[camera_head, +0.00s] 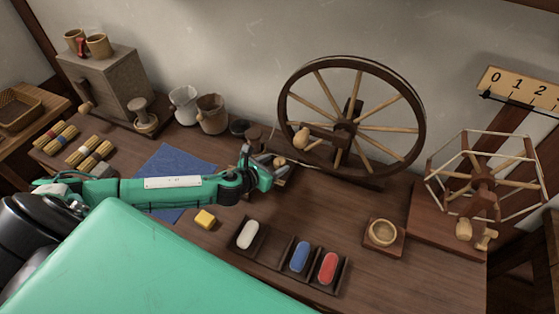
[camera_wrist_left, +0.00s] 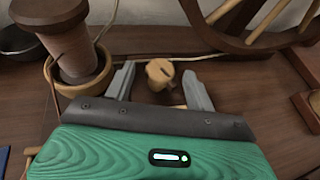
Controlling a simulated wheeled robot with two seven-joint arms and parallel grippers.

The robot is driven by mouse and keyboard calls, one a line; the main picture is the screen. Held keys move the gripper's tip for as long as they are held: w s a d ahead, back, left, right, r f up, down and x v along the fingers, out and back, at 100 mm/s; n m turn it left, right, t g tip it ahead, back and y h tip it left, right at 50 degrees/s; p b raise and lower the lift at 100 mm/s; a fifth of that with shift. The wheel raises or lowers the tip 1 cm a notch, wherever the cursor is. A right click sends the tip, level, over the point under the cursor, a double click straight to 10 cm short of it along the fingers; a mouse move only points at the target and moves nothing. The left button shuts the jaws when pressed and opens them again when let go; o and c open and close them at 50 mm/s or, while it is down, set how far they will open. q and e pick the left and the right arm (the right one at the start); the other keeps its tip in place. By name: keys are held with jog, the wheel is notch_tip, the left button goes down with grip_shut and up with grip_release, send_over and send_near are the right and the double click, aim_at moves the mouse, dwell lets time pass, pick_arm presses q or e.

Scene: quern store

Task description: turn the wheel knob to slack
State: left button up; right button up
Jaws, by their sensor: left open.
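The spinning wheel (camera_head: 342,124) stands at the back middle of the table, dark-rimmed with pale spokes. A small pale wooden knob (camera_head: 279,162) sits low in front of its left side, partly hidden by my gripper in the head view. In the left wrist view the knob (camera_wrist_left: 160,71) shows a dark notch on top. My left gripper (camera_head: 265,160) is open, with its two grey fingers (camera_wrist_left: 156,82) on either side of the knob. Gaps show between the knob and the fingers; I cannot tell their height relative to it. My right gripper is not in view.
A spool in a round wooden cup (camera_wrist_left: 75,65) stands close left of my left gripper. Cups (camera_head: 211,114) stand behind it. A yarn winder (camera_head: 483,182) stands right.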

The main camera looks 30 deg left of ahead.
aim_at(277, 162)
pick_arm(q)
jog(key=shift+x, duration=1.6)
jog(key=c, duration=0.9)
jog(key=shift+a, duration=0.15)
jog(key=shift+c, duration=0.4)
jog(key=o, duration=1)
